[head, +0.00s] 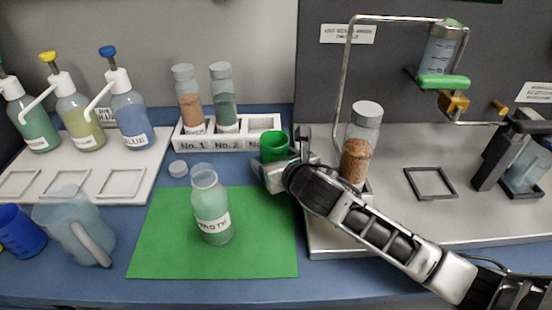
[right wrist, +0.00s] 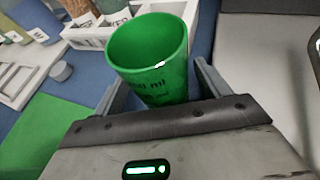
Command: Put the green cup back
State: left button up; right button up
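The green cup (head: 273,147) stands upright, mouth up, at the front right corner of the white rack in the head view. In the right wrist view the cup (right wrist: 150,62) has dark printed markings and looks empty. My right gripper (head: 284,163) is around the cup, one finger on each side. In the right wrist view the fingers (right wrist: 158,82) stand wide apart, with narrow gaps showing beside the cup. The cup's base is hidden, so I cannot tell what it rests on. My left gripper is not in view.
The white rack (head: 262,123) holds two capped bottles. A waste bottle (head: 212,205) stands on the green mat (head: 165,255), with its cap (head: 179,169) nearby. A brown-filled jar (head: 357,150) stands close behind my right arm. Pump bottles, a blue cup (head: 20,232) and a clear pitcher (head: 75,222) are left.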

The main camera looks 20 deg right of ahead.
jog(key=shift+s+r, duration=0.1)
jog(key=shift+r, duration=0.1)
jog(key=p+v, duration=0.1)
jog(key=v, duration=0.9)
jog(key=shift+s+r, duration=0.1)
jog(key=shift+s, duration=0.25)
jog(key=shift+s+r, duration=0.25)
jog(key=shift+s, duration=0.2)
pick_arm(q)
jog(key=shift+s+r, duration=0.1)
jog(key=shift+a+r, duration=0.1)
